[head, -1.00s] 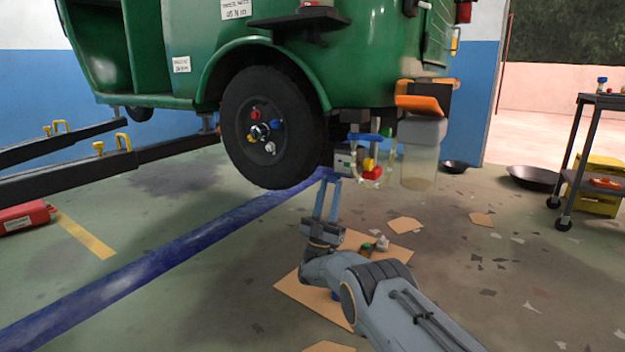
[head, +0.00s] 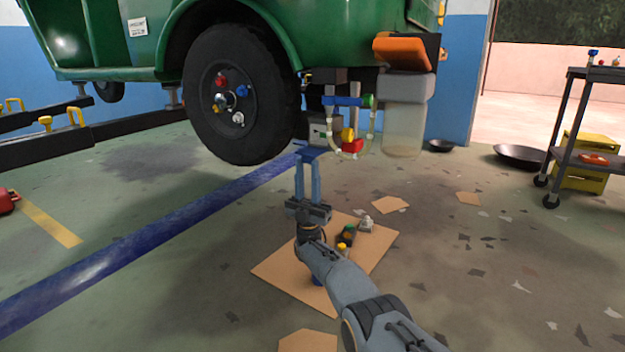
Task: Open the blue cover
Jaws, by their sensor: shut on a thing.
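The blue cover (head: 313,150) appears as a small blue flap at the lower left of a grey box (head: 322,132) under the green rickshaw. My gripper (head: 307,160) reaches up from below, with its two blue fingers upright and their tips at this flap. The fingers are shut on it; the similar blues make the exact contact hard to see. Next to the box are a blue bar (head: 346,101) with a green end, a yellow part (head: 347,135) and a red part (head: 353,147).
The raised rickshaw's black wheel (head: 240,95) hangs close left of the gripper. A clear container (head: 403,130) hangs to the right. Below, a cardboard sheet (head: 285,272) holds small parts. A dark cart (head: 585,161) stands far right. The floor between is mostly open.

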